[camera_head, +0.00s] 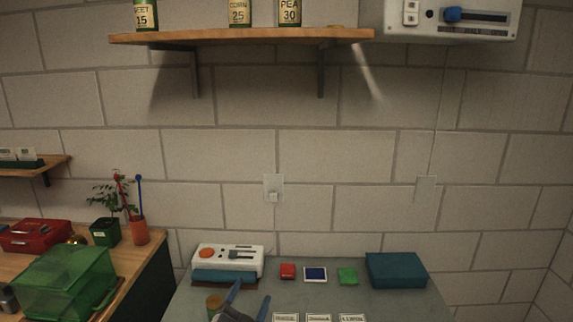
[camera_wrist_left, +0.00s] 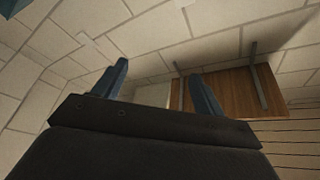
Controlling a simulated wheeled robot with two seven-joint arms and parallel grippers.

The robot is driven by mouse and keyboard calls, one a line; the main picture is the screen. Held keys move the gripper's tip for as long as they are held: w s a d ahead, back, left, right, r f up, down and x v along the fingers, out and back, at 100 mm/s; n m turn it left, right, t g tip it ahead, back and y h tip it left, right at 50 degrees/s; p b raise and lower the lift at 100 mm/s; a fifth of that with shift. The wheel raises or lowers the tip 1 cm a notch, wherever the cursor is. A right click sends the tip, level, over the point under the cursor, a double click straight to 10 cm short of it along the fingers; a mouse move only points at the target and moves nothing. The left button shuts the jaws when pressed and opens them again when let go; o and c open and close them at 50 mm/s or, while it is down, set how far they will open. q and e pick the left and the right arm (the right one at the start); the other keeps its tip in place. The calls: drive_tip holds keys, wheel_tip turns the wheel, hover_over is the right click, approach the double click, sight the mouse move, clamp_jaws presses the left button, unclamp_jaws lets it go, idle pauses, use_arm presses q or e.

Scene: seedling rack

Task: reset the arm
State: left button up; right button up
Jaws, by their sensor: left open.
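My left gripper (camera_head: 251,291) shows at the bottom of the head view, low and left of centre, with its two blue fingers apart and nothing between them. In the left wrist view the gripper (camera_wrist_left: 158,72) also has its fingers spread and empty, against the block wall and the underside of a wooden shelf (camera_wrist_left: 232,90). My right gripper is in neither view.
A grey table (camera_head: 385,300) holds a white device (camera_head: 240,256), red, blue and green small blocks, label cards and a teal box (camera_head: 396,270). A wooden counter (camera_head: 140,262) at left carries a green clear box (camera_head: 65,280). A wooden shelf (camera_head: 245,37) hangs above.

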use_arm(q)
drive_tip(key=s+a+f+n+g+y, duration=0.8)
drive_tip(key=s+a+f, duration=0.3)
drive_tip(key=f, duration=0.3)
drive_tip(key=s+a+f+n+g+h, duration=0.1)
drive_tip(key=s+f+g, duration=0.3)
drive_tip(key=s, duration=0.7)
drive_tip(key=s+a+f+n+g, duration=0.1)
drive_tip(key=s+f+g, duration=0.3)
drive_tip(key=s, duration=0.7)
wheel_tip(320, 180, down, 21)
drive_tip(key=w+d+g, duration=0.1)
drive_tip(key=w+d, duration=0.1)
drive_tip(key=s+f, duration=0.3)
drive_tip(key=f, duration=0.9)
drive_tip(key=s+d+f+g, duration=0.1)
drive_tip(key=s+f, duration=0.3)
drive_tip(key=f, duration=0.7)
drive_tip(key=shift+s+d+f+h, duration=0.15)
drive_tip(key=shift+f+h, duration=0.15)
drive_tip(key=shift+f, duration=0.1)
drive_tip(key=shift+s, duration=0.1)
